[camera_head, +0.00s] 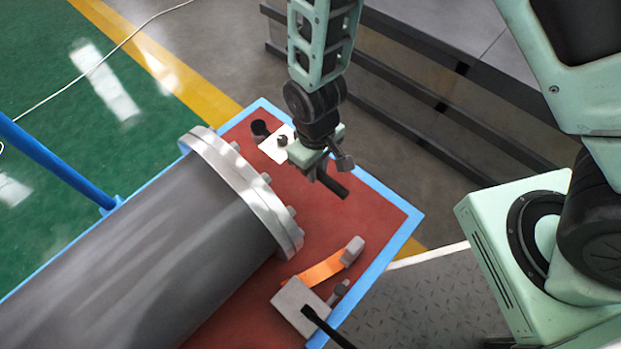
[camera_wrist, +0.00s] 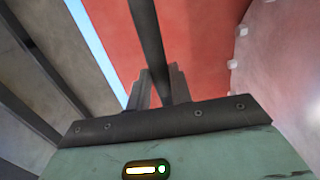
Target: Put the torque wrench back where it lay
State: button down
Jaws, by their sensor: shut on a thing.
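My gripper (camera_head: 316,170) is over the red table top, beyond the flange in the head view, and is shut on the torque wrench (camera_head: 332,185). The wrench is a dark bar, and its black end sticks out to the lower right of the gripper. In the wrist view the wrench (camera_wrist: 150,35) runs up from between the fingers (camera_wrist: 160,88) and out of the frame. The gripper hides its middle. I cannot tell whether it touches the table. A white patch (camera_head: 272,150) lies on the red top just left of the gripper.
The grey shell (camera_head: 150,240) with its bolted flange (camera_head: 245,185) fills the left. A dark round object (camera_head: 260,128) is at the far corner. An orange piece (camera_head: 322,269) and a pale block (camera_head: 298,305) lie near the front. The blue table edge (camera_head: 400,232) borders the right.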

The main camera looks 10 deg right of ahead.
notch_tip(320, 180, down, 5)
jog(key=shift+b, duration=1.15)
jog(key=c, duration=1.3)
grip_release()
jog(key=shift+o, duration=0.2)
